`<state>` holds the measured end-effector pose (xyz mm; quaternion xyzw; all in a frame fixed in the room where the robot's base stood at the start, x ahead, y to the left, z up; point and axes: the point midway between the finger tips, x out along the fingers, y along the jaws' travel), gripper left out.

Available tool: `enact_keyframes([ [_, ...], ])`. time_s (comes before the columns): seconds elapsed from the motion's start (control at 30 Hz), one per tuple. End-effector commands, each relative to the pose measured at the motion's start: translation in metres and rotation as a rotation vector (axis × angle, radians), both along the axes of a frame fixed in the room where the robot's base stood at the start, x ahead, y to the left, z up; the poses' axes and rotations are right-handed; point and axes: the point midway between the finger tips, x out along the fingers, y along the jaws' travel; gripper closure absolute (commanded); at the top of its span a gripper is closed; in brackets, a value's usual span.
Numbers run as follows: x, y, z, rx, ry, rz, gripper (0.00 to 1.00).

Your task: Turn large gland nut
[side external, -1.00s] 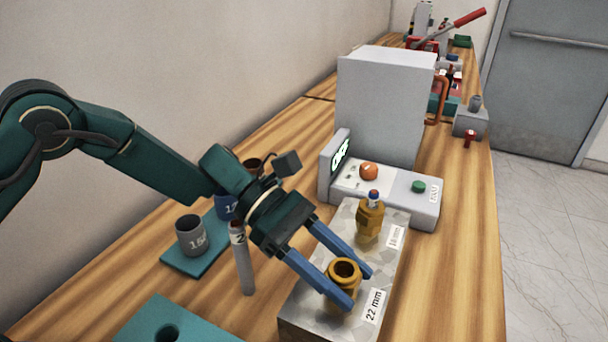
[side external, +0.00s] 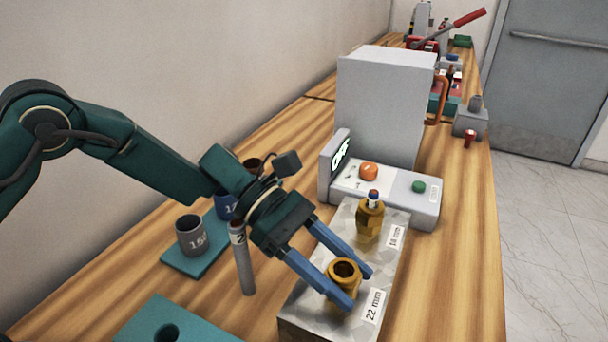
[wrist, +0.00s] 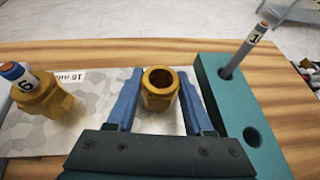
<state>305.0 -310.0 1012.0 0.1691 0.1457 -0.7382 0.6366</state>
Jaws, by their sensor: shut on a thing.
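The large gland nut (side external: 343,283) is a brass hex fitting with an open round bore. It sits upright on the grey metal block (side external: 312,292) beside the 22 mm label; the wrist view shows it too (wrist: 160,88). My gripper (side external: 356,287) is shut on it, with one blue finger on each side. In the wrist view my gripper (wrist: 160,76) has the nut between its fingertips, and the bore looks empty. A smaller brass gland (side external: 370,220) stands farther back on the same block, with a numbered rod end (side external: 374,195) in its top.
A grey rod (side external: 243,265) stands left of my gripper. Cups, including a grey one (side external: 190,235), stand on a teal mat (side external: 195,263). A teal block with holes (wrist: 225,100) lies close beside my right finger. A control box (side external: 400,200) stands behind the metal block.

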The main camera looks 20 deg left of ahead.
Motion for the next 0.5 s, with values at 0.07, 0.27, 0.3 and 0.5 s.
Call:
enact_keyframes([
  [0.07,-0.0004,-0.0002,0.0003,-0.001,0.000,-0.002,1.00],
  [0.27,0.0002,-0.0004,-0.0001,-0.002,-0.001,-0.033,1.00],
  [0.3,0.0001,-0.0005,0.0002,-0.002,-0.002,-0.046,1.00],
  [0.5,-0.0008,-0.0003,0.0000,-0.001,0.001,-0.061,1.00],
])
